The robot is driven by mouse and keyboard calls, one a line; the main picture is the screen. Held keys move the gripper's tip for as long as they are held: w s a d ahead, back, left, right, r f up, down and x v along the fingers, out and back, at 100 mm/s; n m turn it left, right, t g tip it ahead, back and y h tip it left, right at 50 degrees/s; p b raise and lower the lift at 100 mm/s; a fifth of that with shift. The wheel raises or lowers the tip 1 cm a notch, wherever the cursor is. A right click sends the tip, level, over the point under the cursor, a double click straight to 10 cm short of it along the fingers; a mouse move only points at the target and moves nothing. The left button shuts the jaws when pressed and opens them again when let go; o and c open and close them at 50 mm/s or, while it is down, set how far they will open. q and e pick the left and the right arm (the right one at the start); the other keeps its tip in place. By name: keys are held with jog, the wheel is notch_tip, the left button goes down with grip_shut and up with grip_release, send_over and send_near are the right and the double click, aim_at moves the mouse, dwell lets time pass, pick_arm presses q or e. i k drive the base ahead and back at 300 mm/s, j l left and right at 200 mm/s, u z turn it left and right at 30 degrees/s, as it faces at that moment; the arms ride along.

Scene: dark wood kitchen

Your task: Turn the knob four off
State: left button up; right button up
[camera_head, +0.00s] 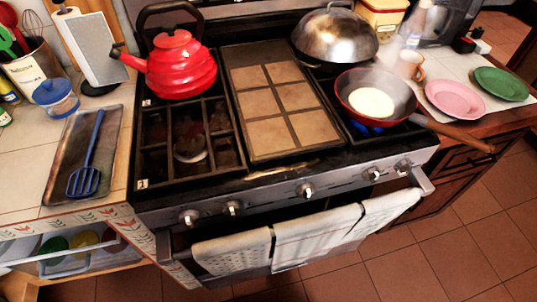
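A row of silver knobs runs along the stove's front panel. From left to right they are one knob (188,216), a second knob (232,208), a middle knob (306,190), a knob right of it (373,173) and the rightmost knob (403,165). I cannot read any numbers on them. A blue flame (369,129) shows under the red frying pan (345,88) at the front right burner. The pan holds something pale and round (371,103). Neither of my grippers is in view.
Towels (315,236) hang on the oven handle below the knobs. The pan's wooden handle (455,134) sticks out past the stove's right front. A red kettle (181,70) and a domed lid (335,36) stand on the stove. The tiled floor (440,240) in front is clear.

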aim_at(404, 166)
jog(key=l+z, duration=0.1)
jog(key=z, duration=0.4)
jog(key=k+l+z, duration=0.1)
jog(key=z, duration=0.4)
